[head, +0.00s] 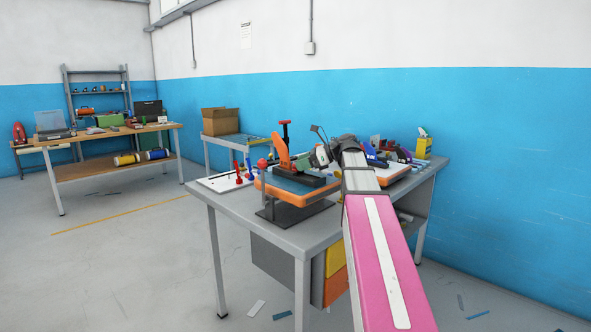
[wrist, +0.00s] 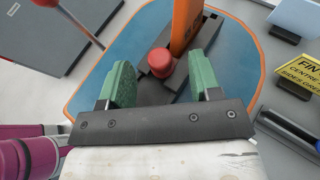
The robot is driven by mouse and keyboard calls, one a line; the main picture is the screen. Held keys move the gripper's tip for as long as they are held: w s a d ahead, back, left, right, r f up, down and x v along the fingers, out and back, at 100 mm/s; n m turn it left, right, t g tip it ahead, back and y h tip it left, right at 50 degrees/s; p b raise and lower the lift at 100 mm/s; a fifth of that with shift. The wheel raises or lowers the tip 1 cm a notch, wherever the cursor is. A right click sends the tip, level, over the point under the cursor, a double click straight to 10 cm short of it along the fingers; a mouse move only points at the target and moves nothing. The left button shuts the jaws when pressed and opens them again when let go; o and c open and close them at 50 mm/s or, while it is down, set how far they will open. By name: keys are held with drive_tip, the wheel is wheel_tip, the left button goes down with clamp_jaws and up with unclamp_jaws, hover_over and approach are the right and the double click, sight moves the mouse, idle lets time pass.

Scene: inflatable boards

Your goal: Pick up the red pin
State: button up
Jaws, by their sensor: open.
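In the wrist view a red, round-topped piece (wrist: 161,62), which looks like the red pin, stands at the black fin base (wrist: 150,95), close against the orange fin (wrist: 186,25). My gripper (wrist: 157,78) is open, its two green fingers on either side of the red piece in the picture, with gaps to both. I cannot tell how far above it the fingertips are. The head view shows the orange fin (head: 281,150) upright on the blue and orange board (head: 262,184), with my gripper (head: 322,156) just right of it. I cannot pick out the same red piece there.
A red ball on a thin rod (wrist: 45,2) rises left of the gripper; it also shows in the head view (head: 262,163). A white board (head: 222,184) holds red and blue pins. A yellow sign (wrist: 298,76) stands at the right. A red-topped post (head: 285,124) rises behind the fin.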

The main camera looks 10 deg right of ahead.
drive_tip(key=shift+w+a+f, duration=0.15)
drive_tip(key=shift+a+f, duration=0.1)
drive_tip(key=shift+a, duration=0.35)
drive_tip(key=shift+c, duration=0.3)
drive_tip(key=c, duration=0.9)
drive_tip(key=shift+r, duration=0.1)
drive_tip(key=shift+c, duration=0.2)
